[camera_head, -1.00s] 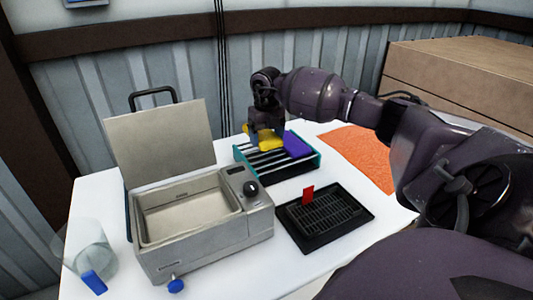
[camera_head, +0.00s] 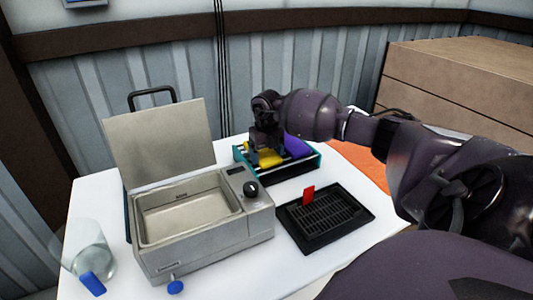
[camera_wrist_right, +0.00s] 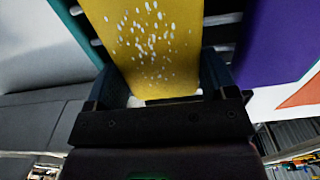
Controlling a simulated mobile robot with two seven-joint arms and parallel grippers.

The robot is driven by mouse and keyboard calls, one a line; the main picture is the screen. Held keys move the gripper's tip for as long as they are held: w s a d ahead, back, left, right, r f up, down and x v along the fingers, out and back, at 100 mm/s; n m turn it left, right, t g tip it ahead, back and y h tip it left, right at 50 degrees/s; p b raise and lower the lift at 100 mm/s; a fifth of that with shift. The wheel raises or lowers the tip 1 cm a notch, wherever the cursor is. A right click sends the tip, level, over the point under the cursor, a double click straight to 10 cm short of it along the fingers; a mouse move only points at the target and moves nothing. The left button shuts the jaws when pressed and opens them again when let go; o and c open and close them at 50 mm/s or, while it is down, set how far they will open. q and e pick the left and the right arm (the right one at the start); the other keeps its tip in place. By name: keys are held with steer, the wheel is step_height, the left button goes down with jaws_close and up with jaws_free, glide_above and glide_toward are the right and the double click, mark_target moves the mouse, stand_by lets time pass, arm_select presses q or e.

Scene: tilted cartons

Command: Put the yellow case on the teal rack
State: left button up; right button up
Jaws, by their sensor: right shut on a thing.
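The yellow case (camera_head: 268,159) is in my right gripper (camera_head: 264,152), low over the left part of the teal rack (camera_head: 295,178). In the right wrist view the yellow case (camera_wrist_right: 150,40), with white specks on its face, sits between the two fingers of my right gripper (camera_wrist_right: 160,82), which is shut on it. Dark bars and a teal edge of the rack (camera_wrist_right: 75,27) show beside it. My wrist hides part of the case in the head view, and I cannot tell whether its lower end touches the rack. My left gripper is not in view.
A purple case (camera_head: 297,147) stands in the rack, right of the yellow one, with a gap between. A grey water bath (camera_head: 205,232) with raised lid is in front left. A black tray (camera_head: 325,220) with a red piece (camera_head: 308,194) is in front right. A beaker (camera_head: 85,248) stands far left.

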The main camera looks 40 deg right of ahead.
mark_target(267, 155)
steer(key=o, duration=0.8)
steer(key=shift+o, duration=0.2)
steer(key=shift+r, duration=0.2)
step_height(267, 155, up, 12)
steer(key=shift+p, duration=0.3)
steer(key=shift+f, duration=0.1)
